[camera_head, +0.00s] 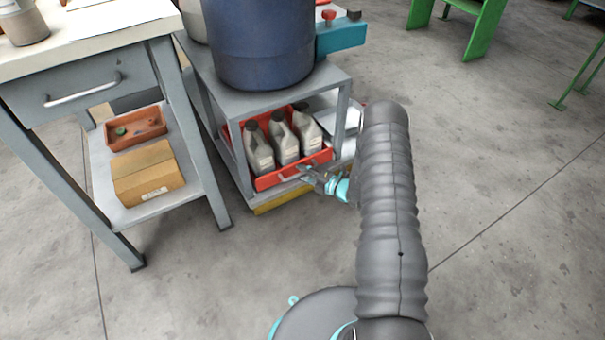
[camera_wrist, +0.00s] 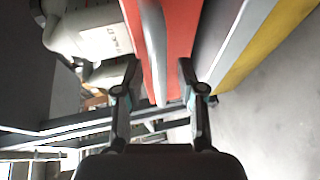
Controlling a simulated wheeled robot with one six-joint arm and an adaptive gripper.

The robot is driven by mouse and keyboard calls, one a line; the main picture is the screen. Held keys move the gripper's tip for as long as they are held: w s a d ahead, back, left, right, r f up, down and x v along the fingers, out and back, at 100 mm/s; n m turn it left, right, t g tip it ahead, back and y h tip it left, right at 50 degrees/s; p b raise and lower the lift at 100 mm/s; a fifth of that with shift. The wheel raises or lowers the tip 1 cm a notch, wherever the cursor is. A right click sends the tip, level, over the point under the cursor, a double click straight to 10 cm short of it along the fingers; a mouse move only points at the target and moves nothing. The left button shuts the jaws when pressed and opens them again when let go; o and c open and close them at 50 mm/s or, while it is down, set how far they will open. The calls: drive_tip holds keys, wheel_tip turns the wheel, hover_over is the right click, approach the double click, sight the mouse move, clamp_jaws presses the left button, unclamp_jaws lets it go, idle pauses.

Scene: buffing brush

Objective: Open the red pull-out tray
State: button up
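The red pull-out tray (camera_head: 268,181) sits on the lower shelf of a grey stand and holds several grey bottles (camera_head: 284,142). Its front face, with a grey bar handle, also shows in the wrist view as a red band (camera_wrist: 181,30). My gripper (camera_head: 307,172) is at the tray's front, near the handle. In the wrist view my gripper (camera_wrist: 160,64) has its two fingers apart, with the handle (camera_wrist: 155,55) lying between them. A gap shows on the right side of the handle; contact on the left cannot be told.
A blue drum (camera_head: 258,45) stands on top of the stand. A yellow part (camera_head: 280,201) lies below the tray. On the left a workbench (camera_head: 75,75) holds an orange bin (camera_head: 135,128) and a cardboard box (camera_head: 147,175) on its shelf. Floor in front is clear.

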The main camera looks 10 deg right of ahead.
drive_tip(key=shift+w+a, duration=0.2)
drive_tip(key=shift+w, duration=0.05)
clamp_jaws()
drive_tip(key=shift+s, duration=0.15)
